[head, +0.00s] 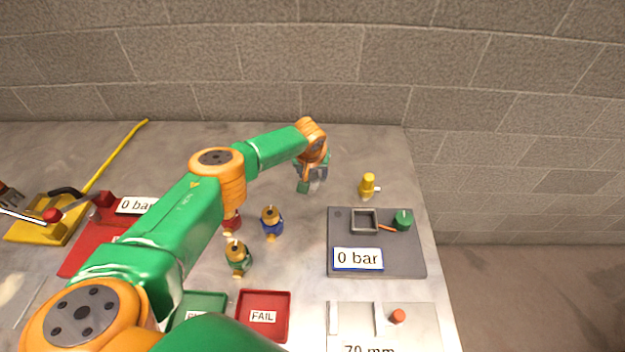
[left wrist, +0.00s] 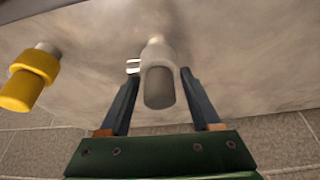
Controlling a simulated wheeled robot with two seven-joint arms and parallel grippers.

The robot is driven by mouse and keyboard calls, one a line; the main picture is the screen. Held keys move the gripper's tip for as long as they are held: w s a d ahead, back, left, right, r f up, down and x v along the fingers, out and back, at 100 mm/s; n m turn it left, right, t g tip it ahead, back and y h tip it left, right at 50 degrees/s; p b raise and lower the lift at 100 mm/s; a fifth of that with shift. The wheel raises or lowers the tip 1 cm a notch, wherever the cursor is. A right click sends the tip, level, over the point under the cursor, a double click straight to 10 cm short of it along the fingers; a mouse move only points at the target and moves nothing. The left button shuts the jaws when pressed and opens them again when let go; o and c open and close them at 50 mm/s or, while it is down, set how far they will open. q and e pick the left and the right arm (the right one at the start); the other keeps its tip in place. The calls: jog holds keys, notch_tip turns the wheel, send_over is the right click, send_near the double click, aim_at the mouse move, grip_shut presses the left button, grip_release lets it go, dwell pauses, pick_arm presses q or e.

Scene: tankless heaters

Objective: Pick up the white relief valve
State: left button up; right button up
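The white relief valve (left wrist: 158,75) stands on the table in the left wrist view, with a grey rounded end toward the camera and a small pale fitting on its left side. My left gripper (left wrist: 160,84) is open, its two fingers on either side of the valve, with a narrow gap showing on both sides. In the head view my left gripper (head: 312,180) points down at the far part of the table and hides most or all of the white valve.
A yellow valve (head: 368,186) stands to the right of the gripper. Blue (head: 272,224) and green (head: 238,258) valves stand nearer. A grey test plate (head: 400,263) reading "0 bar" lies right, a red FAIL tray (head: 278,295) in front. A block wall (head: 350,75) closes the back.

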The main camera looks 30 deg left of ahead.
pick_arm(q)
jog(key=shift+s, duration=0.1)
grip_shut()
